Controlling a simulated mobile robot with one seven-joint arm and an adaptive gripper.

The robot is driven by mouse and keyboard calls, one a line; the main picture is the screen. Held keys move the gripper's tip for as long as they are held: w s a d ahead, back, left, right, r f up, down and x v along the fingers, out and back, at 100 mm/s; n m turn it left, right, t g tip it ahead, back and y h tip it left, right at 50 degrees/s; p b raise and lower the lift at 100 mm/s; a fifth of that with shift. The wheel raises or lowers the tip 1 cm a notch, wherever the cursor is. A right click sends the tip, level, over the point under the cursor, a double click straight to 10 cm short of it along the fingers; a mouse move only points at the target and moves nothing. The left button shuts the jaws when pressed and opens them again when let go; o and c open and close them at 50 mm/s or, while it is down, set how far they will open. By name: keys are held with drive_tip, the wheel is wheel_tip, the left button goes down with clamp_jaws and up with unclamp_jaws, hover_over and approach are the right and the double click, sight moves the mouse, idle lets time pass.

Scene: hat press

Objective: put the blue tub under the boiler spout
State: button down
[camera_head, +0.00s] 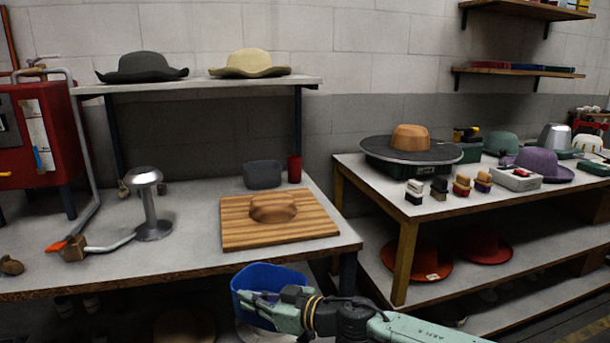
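The blue tub (262,274) is at the bottom centre, in front of the workbench's front edge, with its open top partly visible. My gripper (262,303) is at the tub's near side and overlaps its wall. The fingers' contact with the wall is too small to make out, so I cannot tell whether they grip it. The tub's lower part is hidden behind my gripper. The red boiler (38,135) stands at the far left.
A second table (375,178) with hats stands right. A pale round surface lies below the tub.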

drive_tip(key=w+d+f+m+t+h, duration=0.2)
drive_tip(key=d+f+m+h, duration=0.1)
drive_tip(key=f, duration=0.5)
drive_tip(key=w+d+f+m+t+h, duration=0.2)
drive_tip(key=d+f+m+t+h, duration=0.1)
drive_tip(key=f, duration=0.5)
drive_tip(key=w+d+f+m+t+h, duration=0.2)
drive_tip(key=d+f+m+t+h, duration=0.1)
drive_tip(key=d+f+m+h, duration=0.2)
wheel_tip(320, 180, down, 3)
drive_tip(key=m+h, duration=0.1)
drive_tip(key=h, duration=0.1)
drive_tip(key=shift+w+d+f+m+h, duration=0.2)
drive_tip(key=shift+w+m+h, duration=0.1)
drive_tip(key=shift+w+h, duration=0.1)
drive_tip(key=shift+a, duration=0.15)
